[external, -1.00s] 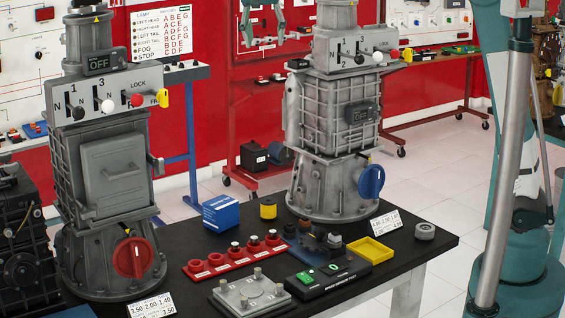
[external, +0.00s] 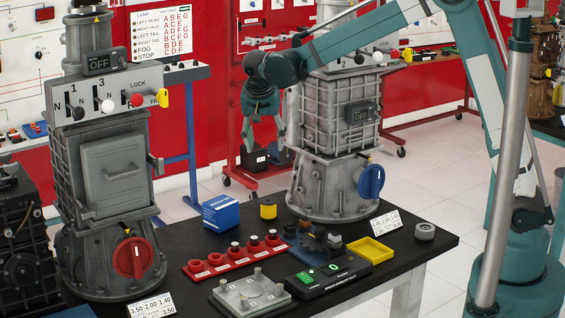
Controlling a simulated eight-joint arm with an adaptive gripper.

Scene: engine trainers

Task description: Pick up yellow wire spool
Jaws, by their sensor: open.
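The yellow wire spool (external: 268,209) is a small yellow cylinder with dark ends. It stands upright on the black table, between a blue box and the right gearbox trainer. My gripper (external: 262,148) points down above the table, well above the spool and apart from it. It is open with its two fingers spread and nothing between them.
The blue box (external: 221,213) stands left of the spool. The right gearbox trainer (external: 330,185) rises close on its right. A red tray of knobs (external: 234,257), a yellow tray (external: 370,251) and a black box with green display (external: 327,278) lie in front.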

